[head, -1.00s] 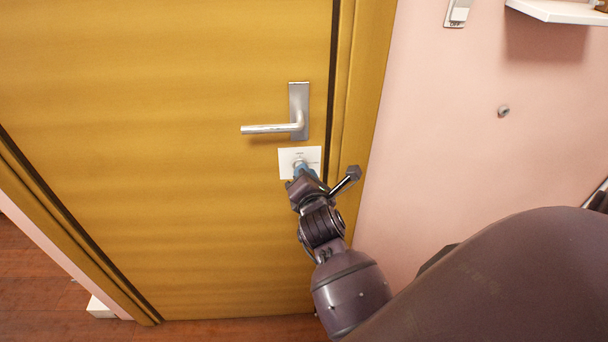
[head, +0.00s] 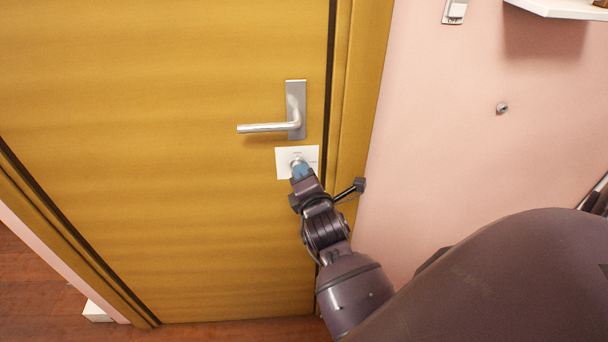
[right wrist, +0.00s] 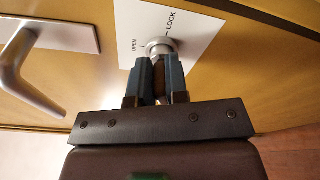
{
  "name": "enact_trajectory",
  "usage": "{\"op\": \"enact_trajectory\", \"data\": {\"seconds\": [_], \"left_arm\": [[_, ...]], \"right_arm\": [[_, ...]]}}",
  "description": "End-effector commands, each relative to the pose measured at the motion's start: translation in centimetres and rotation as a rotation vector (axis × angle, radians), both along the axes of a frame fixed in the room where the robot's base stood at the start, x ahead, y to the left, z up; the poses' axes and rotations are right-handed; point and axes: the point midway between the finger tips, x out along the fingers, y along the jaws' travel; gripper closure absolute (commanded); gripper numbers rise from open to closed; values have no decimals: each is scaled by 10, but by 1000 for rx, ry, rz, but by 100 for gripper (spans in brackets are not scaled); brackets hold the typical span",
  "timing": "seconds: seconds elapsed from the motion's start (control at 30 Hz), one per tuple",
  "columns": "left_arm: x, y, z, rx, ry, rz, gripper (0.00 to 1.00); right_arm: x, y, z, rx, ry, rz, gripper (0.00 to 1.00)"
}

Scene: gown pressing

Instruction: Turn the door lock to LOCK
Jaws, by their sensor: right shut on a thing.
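The door lock is a round metal knob (right wrist: 160,46) on a white plate (head: 284,170) below the door handle. In the right wrist view the plate (right wrist: 190,30) reads OPEN on the left and LOCK on the right, with a small mark by each word. My right gripper (head: 301,170) is at the knob, its blue-grey fingers shut on it. In the right wrist view the right gripper's fingers (right wrist: 160,66) close around the knob's turning part and hide most of it, so I cannot tell its exact angle. My left gripper is out of view.
The silver lever handle (head: 268,128) is just above the plate, left of my gripper in the right wrist view. The yellow wooden door (head: 150,150) looks closed in its frame. A pink wall (head: 450,150) with a switch (head: 455,11) and white shelf (head: 560,8) is at right.

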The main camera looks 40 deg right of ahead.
Motion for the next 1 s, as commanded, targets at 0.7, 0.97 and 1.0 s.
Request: {"op": "enact_trajectory", "data": {"seconds": [0.7,0.97,1.0], "left_arm": [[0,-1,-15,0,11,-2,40],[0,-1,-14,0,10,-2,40],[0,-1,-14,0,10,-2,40]], "right_arm": [[1,-2,-3,381,-216,-28,100],[1,-2,-3,381,-215,-29,55],[1,-2,-3,381,-215,-29,55]]}}
